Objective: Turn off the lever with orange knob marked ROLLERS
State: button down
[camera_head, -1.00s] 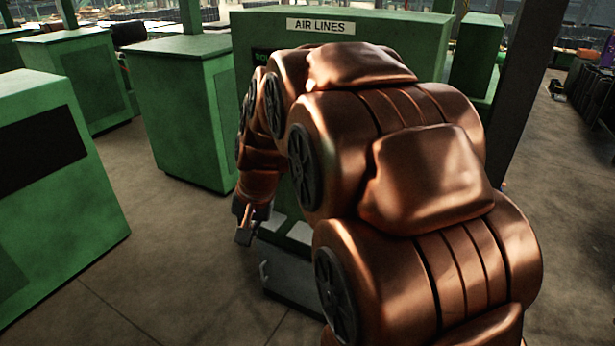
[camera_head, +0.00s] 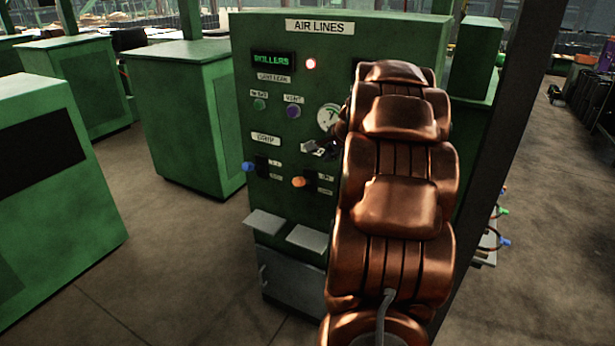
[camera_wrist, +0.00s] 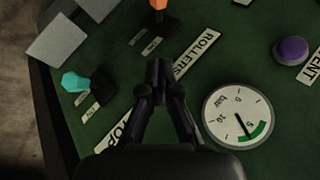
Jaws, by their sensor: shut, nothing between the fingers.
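The lever with the orange knob (camera_head: 298,181) sits on the front of the green AIR LINES panel (camera_head: 325,240), with two small plates at its right that I cannot read. In the wrist view the orange knob (camera_wrist: 158,4) is cut by the top edge. The ROLLERS label (camera_wrist: 197,48) lies beside that lever, partly behind my fingers. My gripper (camera_wrist: 158,68) is shut and empty in front of the panel, apart from the knob. In the head view my gripper (camera_head: 312,148) is above and slightly right of the orange knob. I cannot tell whether it touches the panel.
A blue-knobbed lever (camera_head: 248,167) is left of the orange one. A teal-knobbed lever (camera_wrist: 75,80) shows in the wrist view. A gauge (camera_head: 328,117) and purple button (camera_head: 293,111) are above. Two grey plates (camera_head: 307,238) jut out below. My arm hides the panel's right side.

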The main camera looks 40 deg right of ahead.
jog(key=p, duration=0.2)
send_near(304, 180)
jog(key=w+d+f, duration=0.1)
jog(key=d+f, duration=0.1)
jog(key=d, duration=0.2)
jog(key=shift+w+a+f+p, duration=0.25)
jog(key=shift+w+a+f, duration=0.3)
jog(key=shift+w+f, duration=0.2)
jog(key=shift+w+a+f+p, duration=0.2)
jog(key=shift+w+a+f, duration=0.35)
jog(key=shift+w+f, duration=0.15)
jog(key=shift+s+f, duration=0.1)
jog(key=shift+f, duration=0.05)
